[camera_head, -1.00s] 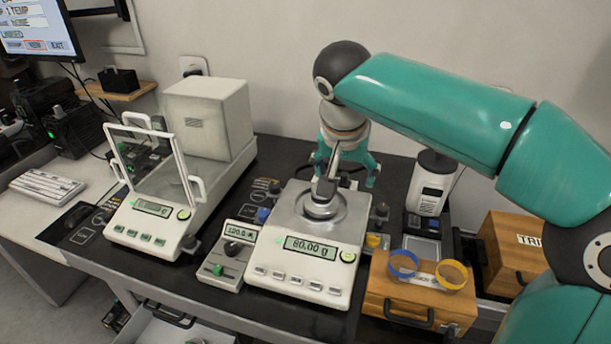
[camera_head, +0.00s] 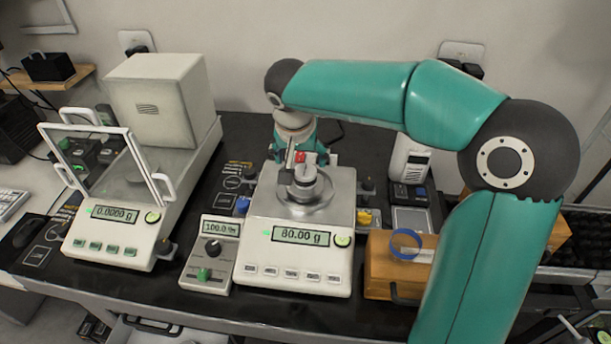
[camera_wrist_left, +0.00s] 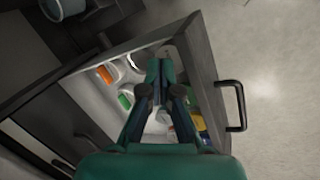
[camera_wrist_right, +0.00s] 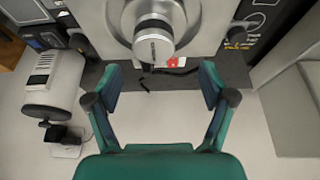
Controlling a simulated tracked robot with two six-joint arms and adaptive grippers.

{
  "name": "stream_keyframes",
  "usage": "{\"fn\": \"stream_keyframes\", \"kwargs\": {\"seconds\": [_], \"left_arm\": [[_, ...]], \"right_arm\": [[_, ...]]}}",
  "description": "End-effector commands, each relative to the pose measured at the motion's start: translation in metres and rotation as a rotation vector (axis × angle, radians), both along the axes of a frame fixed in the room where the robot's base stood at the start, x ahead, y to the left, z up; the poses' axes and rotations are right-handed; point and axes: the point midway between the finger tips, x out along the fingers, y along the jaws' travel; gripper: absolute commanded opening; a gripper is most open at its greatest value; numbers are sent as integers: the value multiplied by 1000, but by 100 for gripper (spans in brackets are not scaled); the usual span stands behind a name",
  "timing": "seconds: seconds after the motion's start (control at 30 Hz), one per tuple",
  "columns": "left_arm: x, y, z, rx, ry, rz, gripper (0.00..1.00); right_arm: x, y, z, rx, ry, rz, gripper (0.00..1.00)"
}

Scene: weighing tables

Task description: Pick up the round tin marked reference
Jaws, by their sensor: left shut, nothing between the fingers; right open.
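No tin with a readable reference mark shows in any view. A metal cylindrical piece (camera_head: 304,178) stands on the round pan of the middle balance, and it also shows in the right wrist view (camera_wrist_right: 153,40). My right gripper (camera_wrist_right: 161,87) is open and empty, with that piece ahead between and beyond its fingertips. In the head view it is behind the pan, partly hidden. My left gripper (camera_wrist_left: 160,68) is shut and empty over an open drawer (camera_wrist_left: 190,92) holding several small containers with orange, green and yellow parts. I cannot tell whether a tin is among them.
The middle balance (camera_head: 292,262) reads 80.00 g. A small control box (camera_head: 208,262) and a balance with a glass shield (camera_head: 110,232) stand left of it. A wooden box (camera_head: 384,268) with a blue ring (camera_head: 405,244) is at right, beside my right arm.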

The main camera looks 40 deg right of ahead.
Motion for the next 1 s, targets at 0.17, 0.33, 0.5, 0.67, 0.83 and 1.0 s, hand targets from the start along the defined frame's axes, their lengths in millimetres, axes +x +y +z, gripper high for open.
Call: {"fn": "stream_keyframes", "kwargs": {"seconds": [0.17, 0.33, 0.5, 0.67, 0.83, 1.0], "left_arm": [[0, 0, 0, 0, 0, 0, 0], [0, 0, 2, 0, 0, 0, 0], [0, 0, 3, 0, 0, 0, 0], [0, 0, 4, 0, 0, 0, 0], [0, 0, 4, 0, 0, 0, 0], [0, 0, 4, 0, 0, 0, 0]], "right_arm": [[3, -2, -10, 1, 0, 2, 82], [1, -8, -27, 2, 5, 1, 82], [4, -15, -49, 2, 3, 3, 82], [7, -18, -59, 1, 0, 4, 82], [7, -18, -59, 1, -1, 4, 82], [7, -18, -58, 1, -1, 4, 59]]}}
